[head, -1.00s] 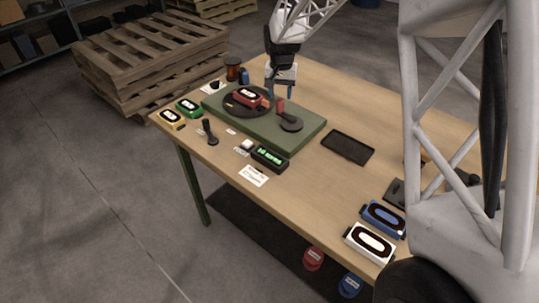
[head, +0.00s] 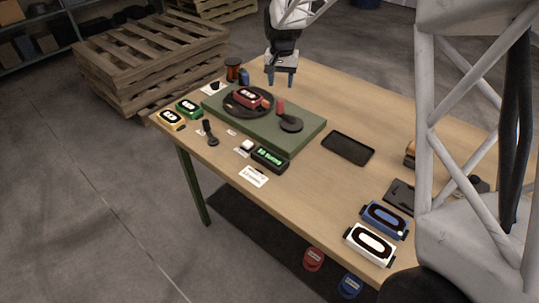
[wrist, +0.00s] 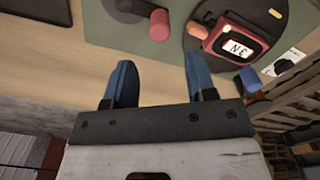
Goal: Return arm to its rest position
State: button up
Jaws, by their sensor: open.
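My gripper (head: 281,80) is open and empty in the head view, above the table's far edge behind the green board (head: 303,135). Its two blue fingers also show apart in the wrist view (wrist: 160,82). A red device (head: 248,97) with a lit display sits on the black round disc (head: 234,108) on the board; it also shows in the wrist view (wrist: 238,40). A red-topped handle on a black round base (head: 290,123) stands to its right on the board. The fingers touch none of these.
A black tray (head: 347,148) lies right of the board. Blue (head: 385,218) and white (head: 370,243) devices lie at the near right. Wooden pallets (head: 140,60) stand behind the table.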

jog(key=shift+s+d+r, duration=0.15)
jog(key=shift+s+r, duration=0.2)
jog(key=s+d+r+n+t, duration=0.15)
jog(key=s+r, duration=0.35)
jog(key=s, duration=0.5)
jog(key=s+d+r, duration=0.3)
jog(key=s+r, duration=0.1)
jog(key=s, duration=0.6)
jog(key=s+d, duration=0.1)
jog(key=s, duration=1)
jog(key=s+d+f+n+t, duration=0.1)
jog(key=s+d, duration=0.1)
jog(key=s, duration=1)
jog(key=shift+s+d+f, duration=0.2)
jog(key=shift+f, duration=0.05)
